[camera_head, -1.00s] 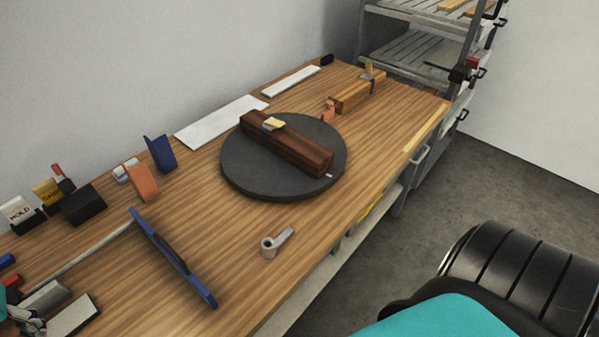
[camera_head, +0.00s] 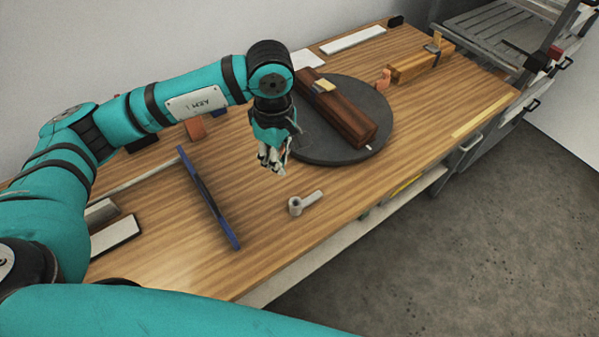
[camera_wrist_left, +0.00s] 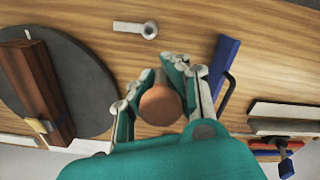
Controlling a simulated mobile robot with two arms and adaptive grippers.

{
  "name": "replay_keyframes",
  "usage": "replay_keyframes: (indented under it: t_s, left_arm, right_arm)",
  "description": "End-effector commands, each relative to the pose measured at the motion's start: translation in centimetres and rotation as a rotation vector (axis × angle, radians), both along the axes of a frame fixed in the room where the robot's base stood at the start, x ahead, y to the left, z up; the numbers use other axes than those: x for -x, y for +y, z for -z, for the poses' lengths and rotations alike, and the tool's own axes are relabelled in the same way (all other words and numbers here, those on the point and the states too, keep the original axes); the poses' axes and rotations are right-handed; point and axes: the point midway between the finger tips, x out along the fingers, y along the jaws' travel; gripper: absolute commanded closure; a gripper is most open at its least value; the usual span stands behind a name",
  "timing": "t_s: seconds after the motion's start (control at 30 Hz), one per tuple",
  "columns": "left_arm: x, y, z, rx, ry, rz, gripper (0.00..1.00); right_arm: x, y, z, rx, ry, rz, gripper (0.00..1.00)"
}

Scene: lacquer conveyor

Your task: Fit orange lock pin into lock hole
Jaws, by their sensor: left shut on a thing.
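My left gripper (camera_head: 272,160) is above the table, left of the dark turntable (camera_head: 372,152). In the left wrist view, its fingers (camera_wrist_left: 160,90) are shut on a round orange-brown thing (camera_wrist_left: 160,105), seen end-on, which looks like the orange lock pin. I cannot make out the lock hole. My right gripper is not in view.
A grey lever with a ring end (camera_head: 296,206) lies on the table below the gripper. A blue-edged upright plate (camera_head: 210,200) stands left of it. Behind are a small orange piece (camera_head: 383,80) and a light wooden block (camera_head: 420,66). The front right tabletop is clear.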

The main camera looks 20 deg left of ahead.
Motion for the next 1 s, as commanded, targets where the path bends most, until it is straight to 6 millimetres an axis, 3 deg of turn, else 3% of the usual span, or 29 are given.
replay_keyframes:
  t_s: [0.03, 0.2, 0.8, 1.0]
  left_arm:
    - [-0.2, -0.3, -0.2, 0.001, 0.004, -0.134, 1.0]
    - [-1.0, -1.0, 0.8, -0.001, 0.003, -0.618, 1.0]
    - [-1.4, -2.9, 5.4, -0.008, -0.002, -2.315, 1.0]
    - [-0.9, -3.3, 6.9, -0.007, -0.003, -2.758, 1.0]
  right_arm:
    - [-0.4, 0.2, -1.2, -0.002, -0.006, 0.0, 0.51]
    - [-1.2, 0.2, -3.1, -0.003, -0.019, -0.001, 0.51]
    - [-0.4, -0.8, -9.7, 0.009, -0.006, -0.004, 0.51]
    - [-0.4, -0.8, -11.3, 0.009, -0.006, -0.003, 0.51]
